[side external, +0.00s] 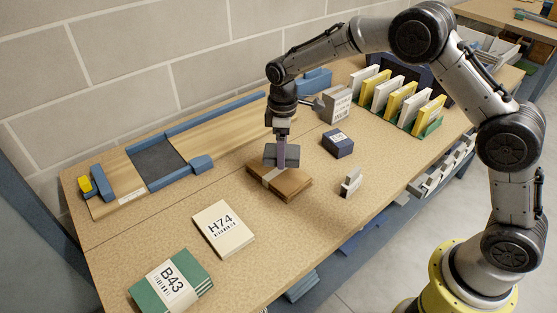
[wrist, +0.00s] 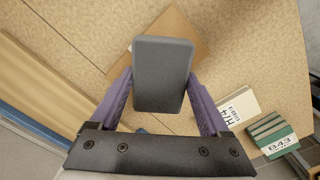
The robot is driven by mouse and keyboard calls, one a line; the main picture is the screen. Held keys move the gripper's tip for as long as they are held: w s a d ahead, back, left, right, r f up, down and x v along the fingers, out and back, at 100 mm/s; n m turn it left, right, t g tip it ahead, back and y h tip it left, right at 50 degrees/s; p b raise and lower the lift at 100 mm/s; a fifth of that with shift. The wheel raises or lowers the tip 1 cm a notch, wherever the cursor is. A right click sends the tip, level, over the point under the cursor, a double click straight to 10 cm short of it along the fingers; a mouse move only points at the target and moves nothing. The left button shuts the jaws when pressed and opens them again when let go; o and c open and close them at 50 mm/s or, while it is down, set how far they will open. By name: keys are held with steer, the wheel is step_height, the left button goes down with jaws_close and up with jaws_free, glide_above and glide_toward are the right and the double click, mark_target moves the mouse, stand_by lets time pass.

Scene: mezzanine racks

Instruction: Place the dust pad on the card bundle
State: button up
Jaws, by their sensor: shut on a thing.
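The dust pad (side external: 291,153) is a dark grey block held in my gripper (side external: 281,152). In the wrist view the pad (wrist: 162,72) sits between the two purple fingers of my gripper (wrist: 160,80), which is shut on its sides. The card bundle (side external: 291,186) is a flat brown stack with a pale band, lying on the table directly below the pad. In the wrist view the pad hides much of the bundle (wrist: 188,38). I cannot tell whether the pad touches the bundle's top or hangs just above it.
A cream H74 pad (side external: 222,229) and a green B43 stack (side external: 172,283) lie at the front left. A dark blue box (side external: 338,144), a grey box (side external: 337,106) and a small upright holder (side external: 351,184) stand to the right. A green rack (side external: 427,130) holds several cards.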

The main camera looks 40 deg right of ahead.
steer(key=shift+w+a+f, duration=0.1)
steer(key=shift+w+f, duration=0.5)
steer(key=shift+f, duration=1.65)
steer(key=shift+f, duration=0.1)
steer(key=o, duration=1.2)
step_height(320, 180, up, 12)
steer(key=shift+r, duration=0.25)
